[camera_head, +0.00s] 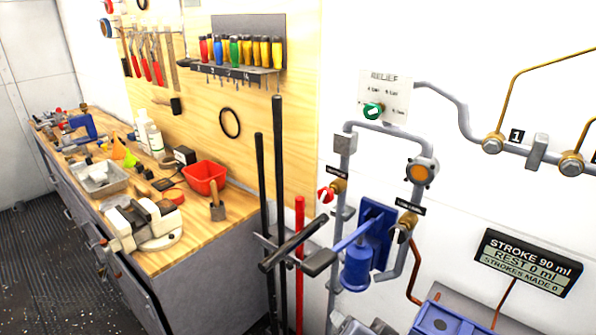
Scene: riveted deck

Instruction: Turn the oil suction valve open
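A small valve with a red handle (326,194) sits on the left grey pipe of the pump on the white wall. A black label (337,171) is just above it. A second brass valve (404,226) with a dark grey handle sits on the right pipe, under another black label (410,206). The labels are too small to read, so I cannot tell which valve is the oil suction one, nor if either is open. A blue pump (358,262) with a lever stands between the pipes. My gripper is not in view.
A relief dial (372,110) with a green knob is above the pump. Black bars (278,170) and a red bar (299,245) stand left of the pump. A cluttered wooden workbench (215,233) is at left.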

